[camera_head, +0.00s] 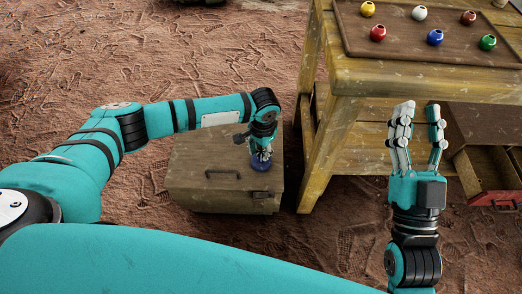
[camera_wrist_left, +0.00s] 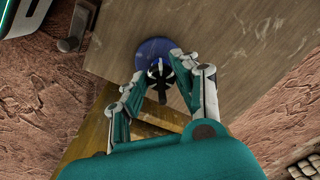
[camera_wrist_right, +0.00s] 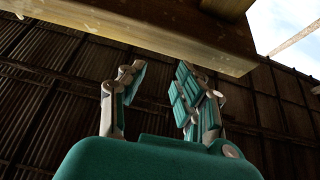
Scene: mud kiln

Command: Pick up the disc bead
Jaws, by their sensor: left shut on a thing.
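A round blue dish-like piece (camera_head: 261,161) lies on top of a wooden chest (camera_head: 205,160); it also shows in the left wrist view (camera_wrist_left: 151,50). A small dark and white thing, which I take for the disc bead (camera_wrist_left: 158,70), sits at its near edge between my fingertips. My left gripper (camera_head: 260,152) points down there and is closed on this small thing; its outline is partly hidden by the fingers. My right gripper (camera_head: 420,110) is open and empty, pointing up beside the wooden table (camera_head: 345,85).
A brown tray (camera_head: 460,52) on the table holds several round coloured beads, such as a yellow one (camera_head: 368,9) and a green one (camera_head: 487,42). A brown box with an open red-fronted drawer (camera_head: 490,175) stands at right. A table leg is close right of the chest.

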